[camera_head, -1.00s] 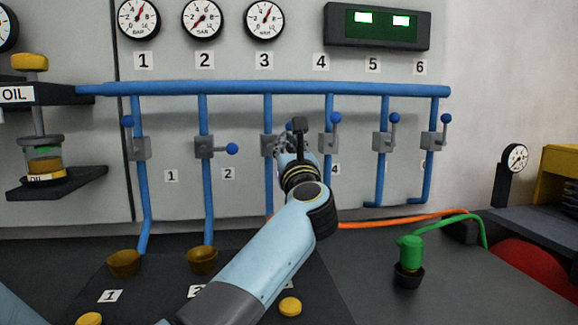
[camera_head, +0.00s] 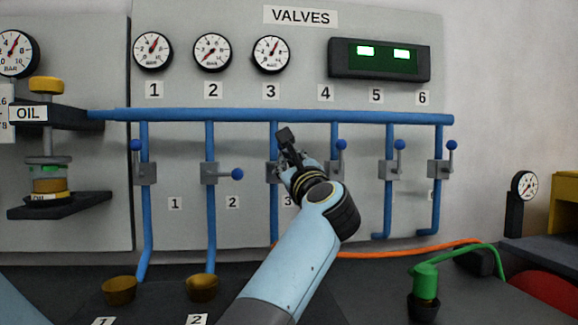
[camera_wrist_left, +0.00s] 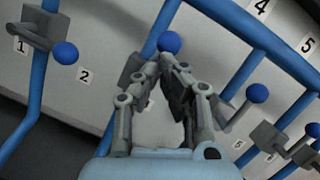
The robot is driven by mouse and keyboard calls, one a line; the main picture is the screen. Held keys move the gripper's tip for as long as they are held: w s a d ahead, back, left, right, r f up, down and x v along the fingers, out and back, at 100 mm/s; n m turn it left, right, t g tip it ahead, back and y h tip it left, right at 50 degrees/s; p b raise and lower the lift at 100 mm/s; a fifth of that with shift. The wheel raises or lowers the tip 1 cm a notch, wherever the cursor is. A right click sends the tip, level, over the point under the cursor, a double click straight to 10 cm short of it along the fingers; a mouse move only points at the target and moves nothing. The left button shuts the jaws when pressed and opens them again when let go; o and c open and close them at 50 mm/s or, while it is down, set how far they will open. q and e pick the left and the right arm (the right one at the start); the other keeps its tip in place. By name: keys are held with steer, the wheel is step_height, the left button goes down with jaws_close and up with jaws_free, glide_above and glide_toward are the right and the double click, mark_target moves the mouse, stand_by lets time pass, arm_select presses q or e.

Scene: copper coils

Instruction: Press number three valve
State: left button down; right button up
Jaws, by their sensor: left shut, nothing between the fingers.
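Valve three (camera_head: 271,173) sits on the third blue pipe, above a small "3" label. My left gripper (camera_head: 284,162) is in front of it and covers most of it in the head view. In the left wrist view, a blue ball knob (camera_wrist_left: 169,43) shows just beyond the fingertips of my left gripper (camera_wrist_left: 173,62), which are closed together with nothing between them. A grey valve block (camera_wrist_left: 130,68) is left of that knob. I cannot tell whether the fingertips touch the knob. My right gripper is not in view.
Valve two's knob (camera_head: 237,174) points sideways to the right, left of my gripper. Valve four's knob (camera_head: 340,145) is close on the right, pointing up. The blue header pipe (camera_head: 200,115) runs above. Brown cups (camera_head: 202,289) stand below on the dark bench.

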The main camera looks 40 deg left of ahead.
arm_select(q)
steer(key=c, duration=1.7)
jaws_free()
steer(key=r, duration=0.8)
steer(key=shift+w+a+r, duration=0.1)
steer(key=shift+w+a, duration=0.15)
steer(key=shift+w, duration=0.05)
steer(key=shift+s+d+r, duration=0.1)
steer(key=shift+s+r, duration=0.15)
steer(key=shift+r, duration=0.35)
steer(key=shift+s+d+r, duration=0.1)
steer(key=shift+s+r, duration=0.1)
steer(key=shift+r, duration=0.35)
jaws_close()
steer(key=shift+w+a+f, duration=0.1)
steer(key=shift+w+f, duration=0.15)
steer(key=shift+f, duration=0.05)
steer(key=shift+s, duration=0.1)
